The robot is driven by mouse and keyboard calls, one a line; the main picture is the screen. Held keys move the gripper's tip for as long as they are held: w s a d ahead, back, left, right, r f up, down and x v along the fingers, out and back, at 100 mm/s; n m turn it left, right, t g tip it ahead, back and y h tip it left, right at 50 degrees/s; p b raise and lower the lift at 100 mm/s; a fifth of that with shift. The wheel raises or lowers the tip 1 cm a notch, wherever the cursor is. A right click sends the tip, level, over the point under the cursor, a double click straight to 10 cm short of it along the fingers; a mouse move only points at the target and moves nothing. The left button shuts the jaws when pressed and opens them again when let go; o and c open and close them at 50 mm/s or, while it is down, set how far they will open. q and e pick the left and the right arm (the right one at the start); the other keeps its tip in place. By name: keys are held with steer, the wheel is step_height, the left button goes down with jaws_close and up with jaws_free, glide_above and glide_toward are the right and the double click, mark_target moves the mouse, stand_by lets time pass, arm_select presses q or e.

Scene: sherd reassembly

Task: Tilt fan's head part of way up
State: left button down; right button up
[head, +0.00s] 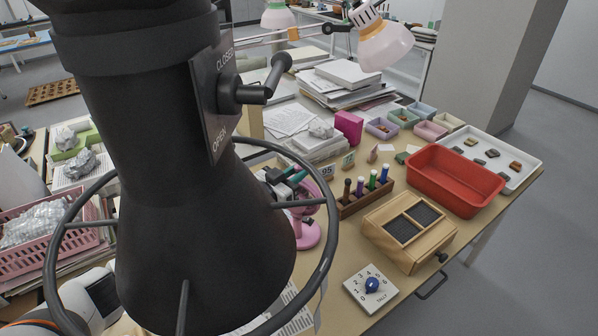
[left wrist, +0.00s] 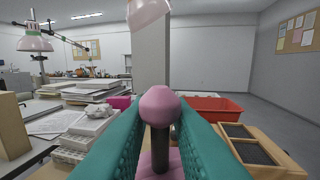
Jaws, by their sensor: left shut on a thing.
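The small pink fan stands on the table, partly hidden behind the black hood in the head view; its head (head: 314,192) and round base (head: 309,236) show at the hood's right edge. My left gripper (head: 290,182), with teal fingers, is at the fan's head. In the left wrist view the rounded pink fan head (left wrist: 160,106) sits between the two teal fingers of my left gripper (left wrist: 160,125), which is shut on it. A dark stem (left wrist: 160,148) runs below the head to the pink base. The head's exact tilt is hard to tell. My right gripper is not in view.
A black hood (head: 200,235) with a grey ring (head: 330,235) hides much of the table. Right of the fan stand a rack of vials (head: 365,198), a wooden box (head: 410,252), a tally dial (head: 368,291) and a red tray (head: 455,182). A lamp (head: 385,48) hangs behind.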

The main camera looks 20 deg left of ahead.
arm_select(q)
steer(key=s+a+f+m+t+h+b, duration=0.1)
steer(key=s+m+t+h+b, duration=0.1)
steer(key=s+b, duration=0.4)
steer(key=shift+s+t+h+b, duration=0.35)
steer(key=shift+t+h+b, duration=0.25)
steer(key=shift+t+b, duration=0.5)
steer(key=shift+f, duration=0.1)
steer(key=c, duration=1.6)
jaws_free()
